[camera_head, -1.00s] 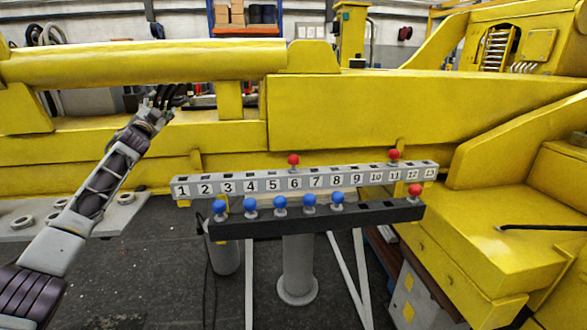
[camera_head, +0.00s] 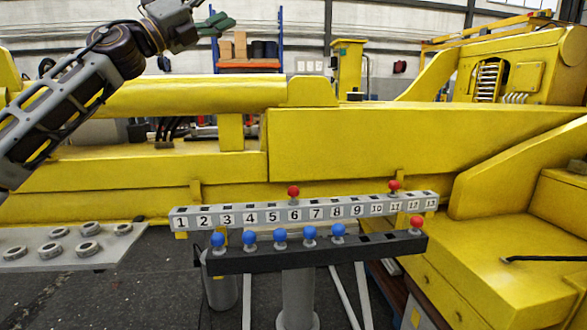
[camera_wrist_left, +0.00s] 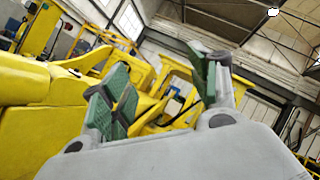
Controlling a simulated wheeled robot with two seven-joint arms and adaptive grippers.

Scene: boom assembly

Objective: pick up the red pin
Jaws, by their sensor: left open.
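Three red pins show in the head view. One red pin (camera_head: 293,191) stands in the numbered bar (camera_head: 187,222) at about 6. Another red pin (camera_head: 394,186) stands in it at about 11. The third red pin (camera_head: 416,222) stands at the right end of the black rack (camera_head: 290,260). My left gripper (camera_head: 216,22) is raised at the top of the head view, far above and left of the pins. In the left wrist view its green-padded fingers (camera_wrist_left: 162,92) are apart with nothing between them. My right gripper is not in view.
Several blue pins (camera_head: 280,235) stand in the black rack, left of its red pin. A grey plate with round fittings (camera_head: 88,248) is at the lower left. The yellow boom (camera_head: 400,143) runs behind the numbered bar.

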